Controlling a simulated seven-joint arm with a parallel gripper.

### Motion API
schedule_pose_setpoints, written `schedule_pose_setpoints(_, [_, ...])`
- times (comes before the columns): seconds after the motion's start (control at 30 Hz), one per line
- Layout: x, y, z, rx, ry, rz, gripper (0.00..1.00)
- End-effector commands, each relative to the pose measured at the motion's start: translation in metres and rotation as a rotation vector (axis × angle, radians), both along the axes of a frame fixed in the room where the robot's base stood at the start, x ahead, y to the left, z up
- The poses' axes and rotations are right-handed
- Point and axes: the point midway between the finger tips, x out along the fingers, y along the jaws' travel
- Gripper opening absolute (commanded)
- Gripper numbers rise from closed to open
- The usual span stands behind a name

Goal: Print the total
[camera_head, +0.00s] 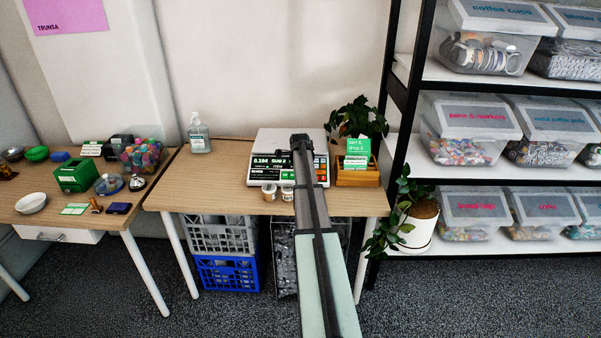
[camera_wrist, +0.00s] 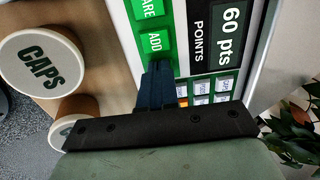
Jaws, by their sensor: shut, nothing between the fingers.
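The weighing scale (camera_head: 262,150) stands on the middle table, with a pale flat plate at the back and a dark display and keys in front. Its display (camera_head: 271,161) shows 0.194 and SUB 2. In the wrist view its panel shows a green ADD key (camera_wrist: 155,42), a partly cut-off green key ending in ARE, and a 60 pts POINTS readout (camera_wrist: 230,35). My gripper (camera_head: 301,143) is over the scale and hides part of its panel. Its dark fingers (camera_wrist: 157,84) are shut and empty, just below the ADD lettering; I cannot tell whether they touch. No key marked print is readable.
Lidded jars, one marked CAPS (camera_wrist: 44,63), stand at the table's front edge by the scale. A wooden holder with a green card (camera_head: 357,151) and a plant (camera_head: 355,118) are right of it. A sanitizer bottle (camera_head: 199,134) stands left, with clear tabletop between.

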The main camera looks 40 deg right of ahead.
Motion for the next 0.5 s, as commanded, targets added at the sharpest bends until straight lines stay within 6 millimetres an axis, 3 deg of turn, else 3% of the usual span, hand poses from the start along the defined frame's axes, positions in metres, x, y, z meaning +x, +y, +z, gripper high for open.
schedule_pose_setpoints(0.03, [0.0022,-0.0026,-0.0088,0.004,0.005,0.000,0.00])
schedule_pose_setpoints(0.3, [0.0025,-0.0033,-0.0126,0.006,0.008,0.000,0.00])
schedule_pose_setpoints(0.5, [0.0000,-0.0011,-0.0048,0.005,0.006,-0.001,0.00])
